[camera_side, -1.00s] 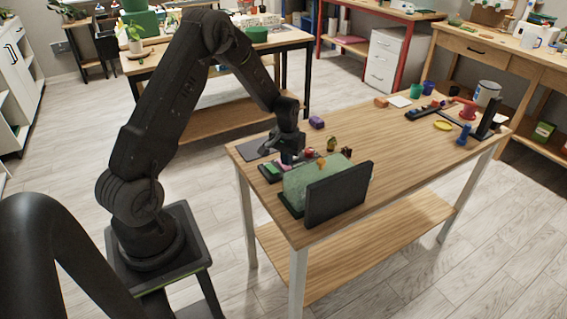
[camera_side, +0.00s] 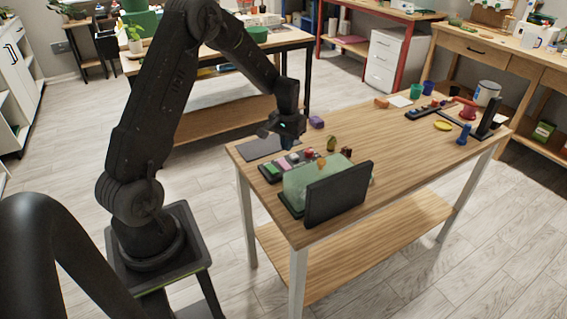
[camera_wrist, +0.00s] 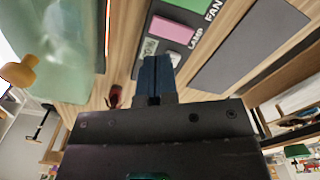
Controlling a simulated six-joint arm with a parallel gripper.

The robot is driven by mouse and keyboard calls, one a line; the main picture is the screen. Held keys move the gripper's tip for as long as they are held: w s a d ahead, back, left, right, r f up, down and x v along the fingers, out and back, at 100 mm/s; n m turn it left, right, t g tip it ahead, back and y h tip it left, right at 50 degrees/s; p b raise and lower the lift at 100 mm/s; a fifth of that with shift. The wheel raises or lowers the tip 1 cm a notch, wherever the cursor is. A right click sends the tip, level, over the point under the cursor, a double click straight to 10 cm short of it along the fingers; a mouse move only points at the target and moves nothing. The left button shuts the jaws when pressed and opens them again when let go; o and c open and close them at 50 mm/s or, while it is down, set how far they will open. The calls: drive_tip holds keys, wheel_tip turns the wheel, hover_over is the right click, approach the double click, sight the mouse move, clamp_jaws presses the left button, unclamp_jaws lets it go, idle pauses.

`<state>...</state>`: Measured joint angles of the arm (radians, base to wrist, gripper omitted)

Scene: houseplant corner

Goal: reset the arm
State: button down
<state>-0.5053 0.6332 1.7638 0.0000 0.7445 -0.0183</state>
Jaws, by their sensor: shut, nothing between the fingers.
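My gripper (camera_side: 287,143) is in the air above the left end of the wooden table, over the switch panel's back edge and near the dark mat. Its blue fingers (camera_wrist: 155,78) are shut together and empty in the wrist view. The dark switch panel (camera_side: 268,178) lies below the gripper, with a green pad and a pink pad (camera_wrist: 172,27). The words FAN and LAMP show on it in the wrist view.
A translucent green box (camera_side: 303,184) and a dark upright board (camera_side: 338,196) stand at the table's front edge. A dark flat mat (camera_side: 258,148) lies at the left. A purple block (camera_side: 317,122) and small coloured items lie nearby. The table's middle is clear.

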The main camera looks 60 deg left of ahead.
drive_tip(key=s+d+r+m+t, duration=0.1)
drive_tip(key=s+d+r, duration=0.2)
drive_tip(key=d+r, duration=0.45)
drive_tip(key=s+d+r+m+t, duration=0.25)
drive_tip(key=d+r, duration=0.35)
drive_tip(key=r, duration=0.3)
drive_tip(key=s+d+r+m+t, duration=0.1)
drive_tip(key=s+d, duration=0.3)
drive_tip(key=s, duration=0.4)
drive_tip(key=s+d+r+m+t, duration=0.1)
drive_tip(key=s+d+r, duration=0.3)
drive_tip(key=s, duration=0.4)
drive_tip(key=shift+d+r, duration=0.2)
drive_tip(key=shift+d, duration=0.25)
drive_tip(key=shift+w+m, duration=0.1)
drive_tip(key=shift+m, duration=0.15)
